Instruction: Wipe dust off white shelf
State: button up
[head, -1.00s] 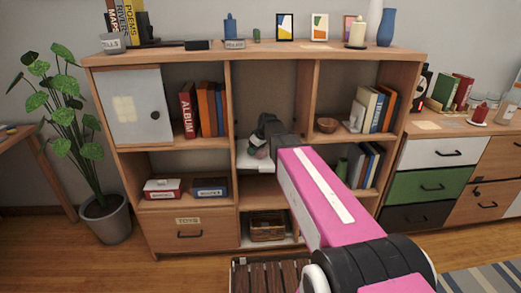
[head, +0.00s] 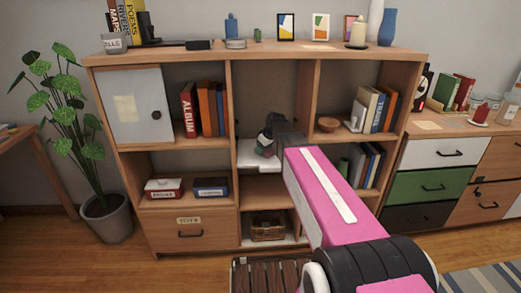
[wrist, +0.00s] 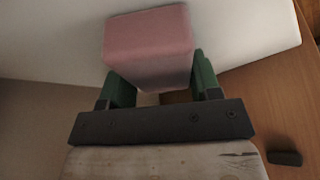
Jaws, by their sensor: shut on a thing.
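The white shelf (head: 247,160) is the pale board in the middle column of the wooden shelving unit. It also fills the top of the wrist view (wrist: 245,25). My gripper (head: 267,145) is at the right part of this shelf in the head view. In the wrist view my gripper (wrist: 160,82) has green fingers shut on the sides of a pink block (wrist: 148,38), which looks like a sponge. The block is over or against the white surface; I cannot tell if it touches. I cannot make out dust. My arm hides the shelf's right end.
Upright dividers (head: 233,120) bound the middle column closely. A basket (head: 267,228) sits below. A slatted crate (head: 268,275) is on the floor in front.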

aim_at(253, 151)
jog(key=shift+d+r, duration=0.1)
jog(key=shift+d, duration=4)
jog(key=shift+w, duration=1)
jog(key=shift+a, duration=2.05)
jog(key=shift+a+f, duration=0.2)
jog(key=shift+a, duration=2.05)
jog(key=shift+a+r, duration=0.15)
jog(key=shift+a, duration=1.65)
jog(key=shift+d, duration=0.2)
jog(key=shift+d, duration=3.95)
jog(key=shift+d+f, duration=0.2)
jog(key=shift+d, duration=1.75)
